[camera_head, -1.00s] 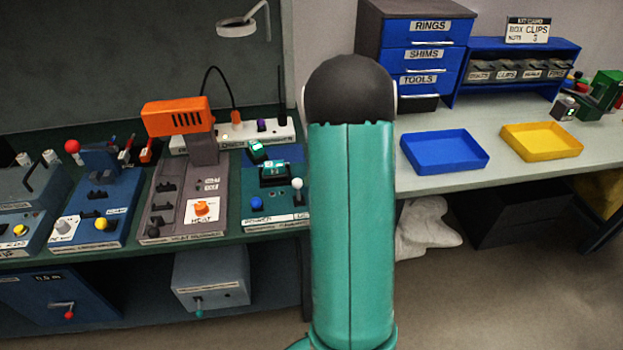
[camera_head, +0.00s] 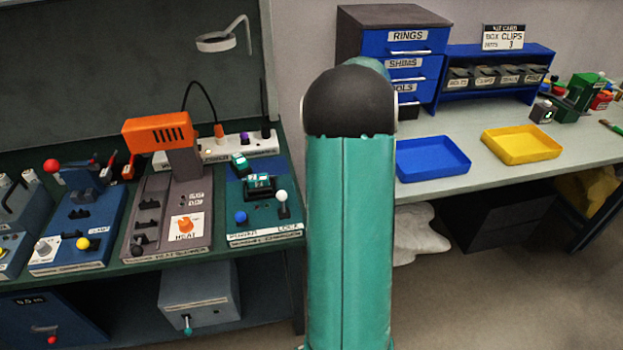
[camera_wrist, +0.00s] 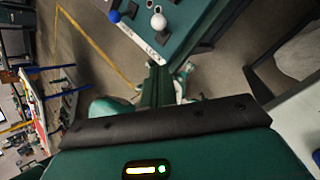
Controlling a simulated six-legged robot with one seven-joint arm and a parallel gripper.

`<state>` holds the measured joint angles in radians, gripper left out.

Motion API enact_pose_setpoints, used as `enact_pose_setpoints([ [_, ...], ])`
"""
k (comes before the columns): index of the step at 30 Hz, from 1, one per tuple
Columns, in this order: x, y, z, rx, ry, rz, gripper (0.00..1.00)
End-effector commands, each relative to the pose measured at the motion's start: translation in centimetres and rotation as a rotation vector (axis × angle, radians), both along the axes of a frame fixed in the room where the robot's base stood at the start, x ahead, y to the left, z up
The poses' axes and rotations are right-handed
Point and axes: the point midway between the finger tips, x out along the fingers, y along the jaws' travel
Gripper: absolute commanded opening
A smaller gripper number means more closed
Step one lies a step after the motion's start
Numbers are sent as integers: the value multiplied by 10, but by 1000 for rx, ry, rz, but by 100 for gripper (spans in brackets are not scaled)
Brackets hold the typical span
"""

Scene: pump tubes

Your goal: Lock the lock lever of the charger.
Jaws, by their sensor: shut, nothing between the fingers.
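The charger (camera_head: 262,226) is a teal station on the left bench, with a blue knob (camera_head: 240,217) and a white-knobbed lever (camera_head: 281,197) above the word LOCK. The lever stands up on a dark stem. The wrist view shows the charger's teal top (camera_wrist: 195,22), blue knob (camera_wrist: 114,16) and white knob (camera_wrist: 158,21) at the top. My gripper (camera_wrist: 157,70) is shut and empty, its narrow dark green fingers below the LOCK label in the picture, apart from the white knob. In the head view my arm hides the gripper.
Left of the charger stands a grey heat station (camera_head: 170,215) with an orange head (camera_head: 157,133). A power strip (camera_head: 238,145) lies behind. On the right bench are a blue tray (camera_head: 432,157), a yellow tray (camera_head: 521,147) and drawers (camera_head: 407,62). Floor shows between the benches.

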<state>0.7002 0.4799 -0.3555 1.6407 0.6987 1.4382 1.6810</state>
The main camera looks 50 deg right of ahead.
Motion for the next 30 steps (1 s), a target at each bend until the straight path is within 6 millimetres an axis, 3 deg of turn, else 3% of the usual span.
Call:
enact_pose_setpoints([
  [6,-2,-16,20,0,1,0,0],
  [15,-3,-18,22,1,1,1,0],
  [26,-2,-18,22,-1,0,2,0],
  [30,2,-2,32,-35,-31,72,0],
])
